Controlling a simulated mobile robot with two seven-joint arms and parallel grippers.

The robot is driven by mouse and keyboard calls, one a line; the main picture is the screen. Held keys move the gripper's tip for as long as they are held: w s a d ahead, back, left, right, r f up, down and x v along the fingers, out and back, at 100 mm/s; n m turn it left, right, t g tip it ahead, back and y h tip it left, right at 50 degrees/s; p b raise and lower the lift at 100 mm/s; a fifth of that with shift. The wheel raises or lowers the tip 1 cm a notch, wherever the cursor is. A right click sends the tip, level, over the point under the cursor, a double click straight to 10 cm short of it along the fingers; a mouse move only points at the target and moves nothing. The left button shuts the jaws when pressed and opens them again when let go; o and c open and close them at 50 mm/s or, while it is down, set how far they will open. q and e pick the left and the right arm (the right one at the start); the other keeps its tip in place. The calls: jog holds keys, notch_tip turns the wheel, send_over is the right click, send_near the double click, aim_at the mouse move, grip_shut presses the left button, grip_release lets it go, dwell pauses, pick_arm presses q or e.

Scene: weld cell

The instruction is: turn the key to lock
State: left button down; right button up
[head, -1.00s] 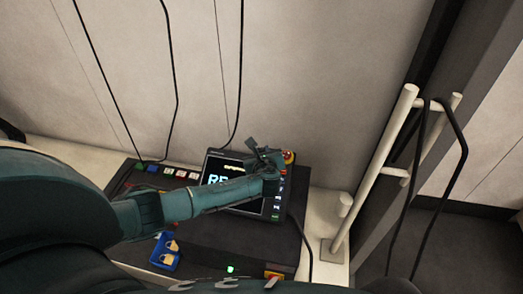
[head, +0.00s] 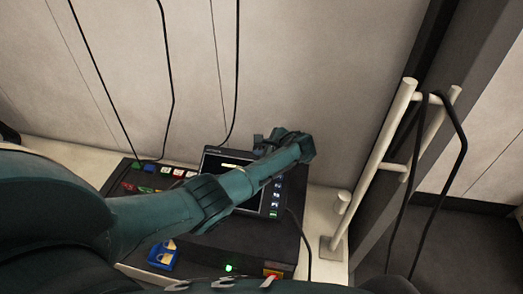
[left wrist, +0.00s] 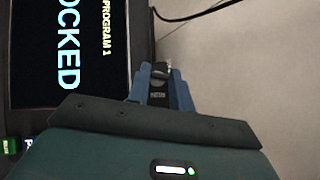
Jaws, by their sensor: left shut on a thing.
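The control panel's screen (head: 212,165) stands upright-tilted on the dark console; my left forearm covers most of it. In the left wrist view the screen (left wrist: 60,60) shows "OCKED", cut off at the picture's edge, and "PROGRAM 1". My left gripper (head: 260,141) is at the screen's upper right edge. In the left wrist view its blue-grey fingers (left wrist: 159,75) are shut on a small dark piece with a bright metal part, seemingly the key (left wrist: 158,83). The key's lock is hidden. My right gripper is not in view.
A row of coloured buttons (head: 165,170) runs along the console's back left. A blue tray (head: 163,257) with padlock-like yellow pieces sits at its front left. A white rail (head: 372,180) with hanging cables stands to the right. The wall is close behind.

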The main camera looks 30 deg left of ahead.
pick_arm(q)
jog(key=shift+w+n+g+b, duration=0.1)
jog(key=shift+n+g+b, duration=0.55)
jog(key=shift+n, duration=0.65)
jog(key=shift+g, duration=0.25)
jog(key=shift+a, duration=0.1)
jog(key=c, duration=1.2)
grip_release()
jog(key=shift+c, duration=0.2)
jog(key=p+v, duration=0.3)
jog(key=v, duration=1)
jog(key=shift+r, duration=0.3)
